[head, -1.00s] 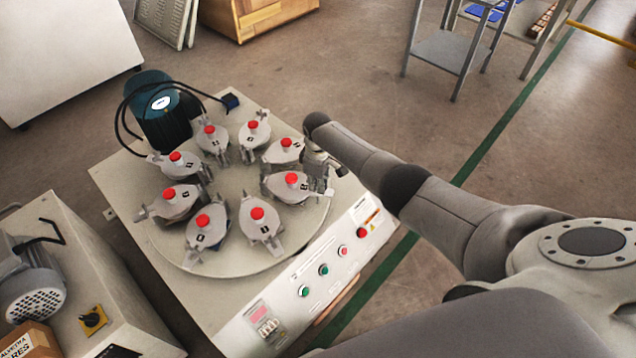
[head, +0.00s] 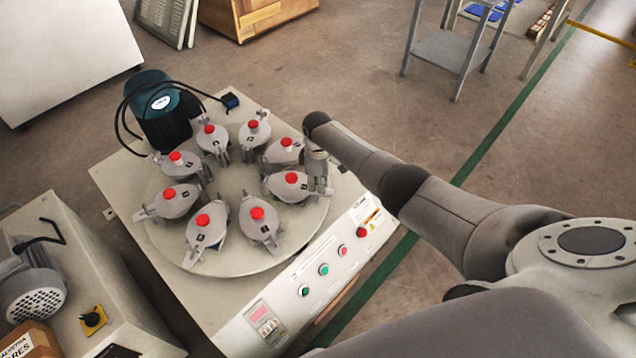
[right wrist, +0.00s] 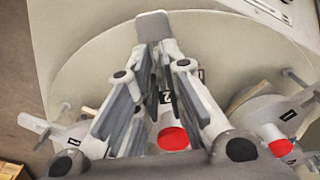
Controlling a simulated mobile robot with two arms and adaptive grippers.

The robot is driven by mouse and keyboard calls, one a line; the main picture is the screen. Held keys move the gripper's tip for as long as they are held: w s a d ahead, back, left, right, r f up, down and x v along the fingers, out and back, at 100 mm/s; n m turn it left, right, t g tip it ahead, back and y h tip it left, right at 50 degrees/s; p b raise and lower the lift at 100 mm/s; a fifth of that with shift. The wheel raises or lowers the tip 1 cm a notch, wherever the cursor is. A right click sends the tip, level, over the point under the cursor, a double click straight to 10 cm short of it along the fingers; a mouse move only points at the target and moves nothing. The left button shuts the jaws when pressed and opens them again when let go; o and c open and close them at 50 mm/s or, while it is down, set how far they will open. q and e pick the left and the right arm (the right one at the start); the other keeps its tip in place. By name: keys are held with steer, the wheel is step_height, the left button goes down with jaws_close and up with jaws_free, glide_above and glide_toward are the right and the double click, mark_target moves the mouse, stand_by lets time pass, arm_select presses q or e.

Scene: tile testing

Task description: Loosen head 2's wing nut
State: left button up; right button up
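Head 2 (right wrist: 166,97) is a grey clamp head with a red knob (right wrist: 173,138); its label shows between my right gripper's fingers in the right wrist view. In the head view it appears to be the head (head: 284,190) on the right side of the round disc. A flat grey tab (right wrist: 155,24), seemingly its wing nut, shows beyond my fingertips. My right gripper (right wrist: 156,55) has a gap between its fingers, which straddle the outer end of head 2. Whether the pads touch the nut is hidden. In the head view the right gripper (head: 322,188) points down there. My left gripper is out of view.
Several similar heads surround head 2 on the disc (head: 235,262); head 1 (right wrist: 262,112) is close on the right in the wrist view. A control panel (head: 290,285) with buttons runs along the machine's front. A blue-green motor (head: 165,125) stands at the back left.

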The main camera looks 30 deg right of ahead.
steer(key=shift+o, duration=1.4)
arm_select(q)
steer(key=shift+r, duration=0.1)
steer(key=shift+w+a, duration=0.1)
arm_select(e)
step_height(320, 180, up, 12)
